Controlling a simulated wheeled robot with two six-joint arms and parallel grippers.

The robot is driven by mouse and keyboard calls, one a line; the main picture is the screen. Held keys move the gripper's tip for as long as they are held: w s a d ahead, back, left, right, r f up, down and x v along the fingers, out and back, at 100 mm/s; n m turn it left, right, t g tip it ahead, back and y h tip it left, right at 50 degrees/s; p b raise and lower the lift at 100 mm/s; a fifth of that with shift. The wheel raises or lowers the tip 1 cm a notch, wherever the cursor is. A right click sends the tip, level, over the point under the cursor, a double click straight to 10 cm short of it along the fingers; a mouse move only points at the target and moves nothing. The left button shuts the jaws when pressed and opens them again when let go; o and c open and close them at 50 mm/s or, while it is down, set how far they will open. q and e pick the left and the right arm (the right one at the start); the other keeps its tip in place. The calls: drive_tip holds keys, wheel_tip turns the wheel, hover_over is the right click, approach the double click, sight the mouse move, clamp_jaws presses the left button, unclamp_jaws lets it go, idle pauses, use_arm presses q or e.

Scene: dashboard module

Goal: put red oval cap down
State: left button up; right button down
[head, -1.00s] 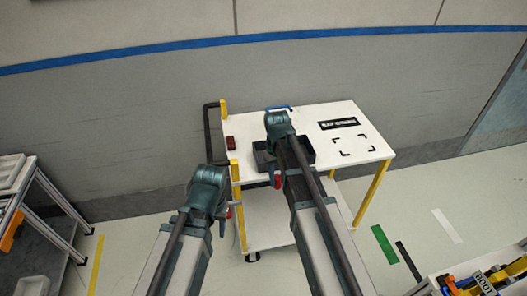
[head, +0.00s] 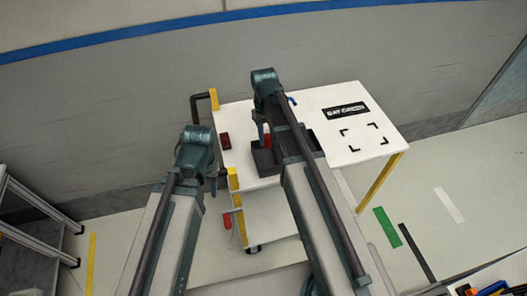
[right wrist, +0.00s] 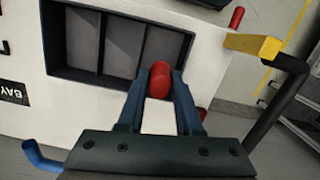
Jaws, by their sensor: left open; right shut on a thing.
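The red oval cap (right wrist: 158,80) is held between the two blue fingers of my right gripper (right wrist: 160,88). In the right wrist view it shows in front of one end compartment of the dark tray (right wrist: 190,88). I cannot tell its exact height over the tray. In the head view the cap (head: 267,140) is partly hidden by my right arm, at the tray (head: 264,162). My left gripper (head: 214,183) is open and empty, near the cart's left edge and yellow post.
The white cart top (head: 345,95) carries the tray, a dark red block (head: 226,141), a black label (head: 346,111) and a marked square (head: 364,137). A black handle (head: 195,103) juts out at the left.

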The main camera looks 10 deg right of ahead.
drive_tip(key=shift+w, duration=0.15)
drive_tip(key=shift+f+b, duration=0.45)
drive_tip(key=shift+b, duration=0.05)
wheel_tip(320, 180, down, 9)
drive_tip(key=b, duration=0.9)
drive_tip(key=shift+f, duration=0.15)
drive_tip(key=c, duration=1)
unclamp_jaws()
drive_tip(key=shift+o, duration=0.8)
